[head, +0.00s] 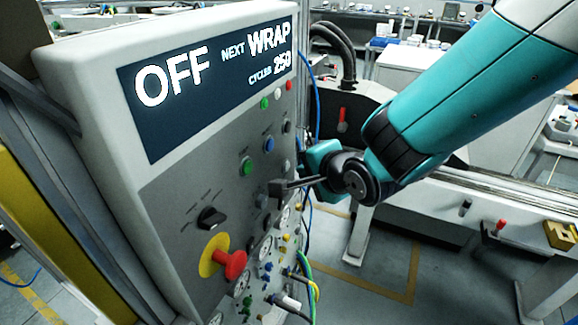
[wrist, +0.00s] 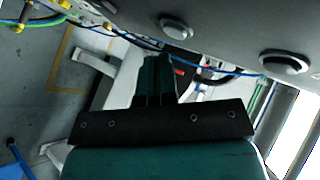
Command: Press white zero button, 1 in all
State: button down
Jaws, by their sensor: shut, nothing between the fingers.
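The control panel (head: 215,185) stands at the left in the head view, with its buttons facing right. A pale button (head: 287,166), seemingly the white one, is on its lower right part; its label is too small to read. My gripper (head: 277,188) is shut and empty, close in front of the panel's lower part. Its fingers (wrist: 157,62) show in the wrist view; contact with the panel cannot be made out.
A green button (head: 246,166), a blue button (head: 268,143), a black rotary switch (head: 210,217) and a red emergency stop (head: 233,264) are on the panel. The display (head: 210,85) reads OFF, NEXT WRAP, CYCLES 250. Cables and fittings (head: 288,302) crowd the lower edge.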

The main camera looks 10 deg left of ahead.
jog(key=shift+w+a, duration=0.1)
jog(key=shift+a, duration=0.1)
jog(key=shift+w+a, duration=0.1)
jog(key=shift+a, duration=0.15)
jog(key=shift+w+a+b, duration=0.15)
jog(key=shift+a+b, duration=0.2)
dwell(0.6)
jog(key=shift+d, duration=0.1)
jog(key=shift+s+d+b, duration=0.3)
jog(key=shift+d, duration=0.35)
jog(key=d, duration=0.1)
jog(key=s+d, duration=0.1)
jog(key=d, duration=0.1)
jog(key=d+b, duration=0.1)
jog(key=shift+s+d, duration=0.35)
jog(key=shift+d, duration=0.05)
